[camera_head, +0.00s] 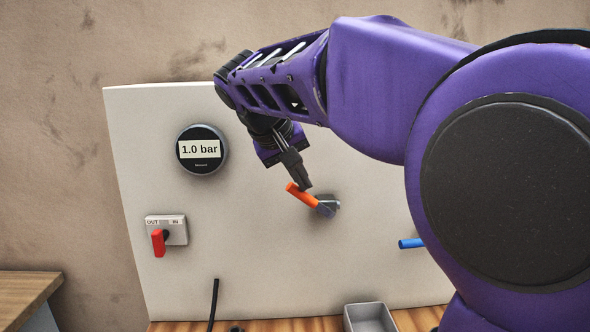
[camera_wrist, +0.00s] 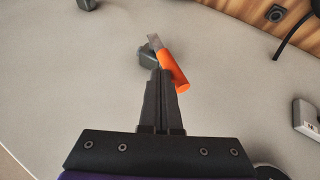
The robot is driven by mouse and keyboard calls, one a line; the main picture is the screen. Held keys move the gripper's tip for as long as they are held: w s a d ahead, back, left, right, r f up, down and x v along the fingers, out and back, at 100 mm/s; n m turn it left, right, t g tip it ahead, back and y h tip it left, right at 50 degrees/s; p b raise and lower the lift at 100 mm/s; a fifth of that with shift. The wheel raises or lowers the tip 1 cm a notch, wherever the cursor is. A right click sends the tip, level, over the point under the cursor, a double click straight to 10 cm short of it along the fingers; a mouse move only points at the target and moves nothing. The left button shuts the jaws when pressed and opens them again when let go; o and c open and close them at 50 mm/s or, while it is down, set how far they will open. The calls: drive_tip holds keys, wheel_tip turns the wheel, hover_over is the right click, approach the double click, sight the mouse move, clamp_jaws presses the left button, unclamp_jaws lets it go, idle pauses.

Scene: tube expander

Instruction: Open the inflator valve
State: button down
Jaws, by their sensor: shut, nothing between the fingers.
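An orange valve handle (camera_head: 300,195) sits on a grey valve body (camera_head: 328,206) on the white panel, slanting up to the left in the head view. In the wrist view the orange handle (camera_wrist: 174,72) lies right at my fingertips, with the grey body (camera_wrist: 147,56) beside it. My gripper (camera_head: 303,184) is shut and empty, its tips at the handle's outer part. In the wrist view my gripper (camera_wrist: 166,75) has its two fingers together, next to the handle; I cannot tell whether they touch it.
A round gauge (camera_head: 201,149) reads 1.0 bar. A red lever (camera_head: 158,243) sits on an OUT/IN switch box (camera_head: 179,229) at the lower left. A blue tube (camera_head: 411,243) is at the right, partly behind my arm. A grey tray (camera_head: 369,317) and a black hose (camera_head: 213,303) are below.

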sight(294, 192)
drive_tip(key=a+f+h, duration=0.2)
drive_tip(key=shift+a+n+h+b, duration=0.1)
drive_tip(key=shift+n+h+b, duration=0.2)
drive_tip(key=shift+n+b, duration=0.1)
drive_tip(key=f+h, duration=0.1)
drive_tip(key=a+f+h+b, duration=0.1)
drive_tip(key=f+n+t+h, duration=0.1)
drive_tip(key=shift+a+f+b, duration=0.25)
drive_tip(key=shift+a+b, duration=0.1)
drive_tip(key=shift+a, duration=0.05)
drive_tip(key=shift+a+f, duration=0.1)
drive_tip(key=shift+f, duration=0.1)
